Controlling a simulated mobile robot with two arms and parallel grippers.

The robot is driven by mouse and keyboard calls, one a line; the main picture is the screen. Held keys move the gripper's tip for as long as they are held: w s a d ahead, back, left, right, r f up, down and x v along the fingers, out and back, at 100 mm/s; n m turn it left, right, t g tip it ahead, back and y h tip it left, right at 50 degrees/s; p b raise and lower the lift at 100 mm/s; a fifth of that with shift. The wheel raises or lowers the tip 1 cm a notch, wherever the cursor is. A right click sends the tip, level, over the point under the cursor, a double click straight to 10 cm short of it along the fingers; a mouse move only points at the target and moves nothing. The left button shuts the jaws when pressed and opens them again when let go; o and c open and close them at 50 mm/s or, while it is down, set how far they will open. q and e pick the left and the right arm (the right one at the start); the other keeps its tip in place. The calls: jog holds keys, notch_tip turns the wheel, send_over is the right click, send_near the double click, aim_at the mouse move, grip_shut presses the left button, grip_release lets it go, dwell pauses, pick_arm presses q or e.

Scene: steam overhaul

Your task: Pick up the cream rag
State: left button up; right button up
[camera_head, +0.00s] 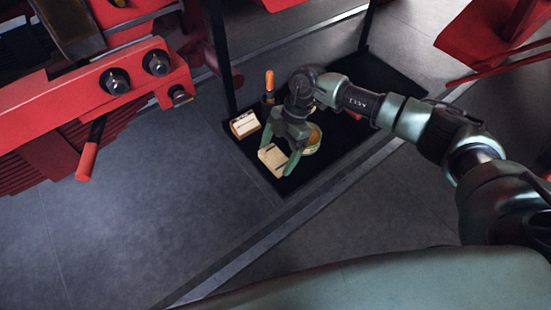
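The cream rag (271,159) is a small flat pale piece on the black tray (257,162), near its left front corner. My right gripper (277,161) points down over it from the right, with its two green fingers spread apart. One fingertip is at the rag's far edge and the other at its right side. The gripper looks open, and the rag appears to lie low on the tray; exact contact is too small to tell. My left gripper is not in view.
A box with a white label (244,124) stands just behind the rag. An orange-handled tool (269,81) stands upright behind my wrist. Red machinery (95,95) fills the left; open grey floor (150,210) lies in front.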

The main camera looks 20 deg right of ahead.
aim_at(277, 156)
jog(key=c, duration=0.4)
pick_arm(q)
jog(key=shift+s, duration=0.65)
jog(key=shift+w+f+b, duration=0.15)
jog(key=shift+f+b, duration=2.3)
pick_arm(e)
notch_tip(277, 156, up, 20)
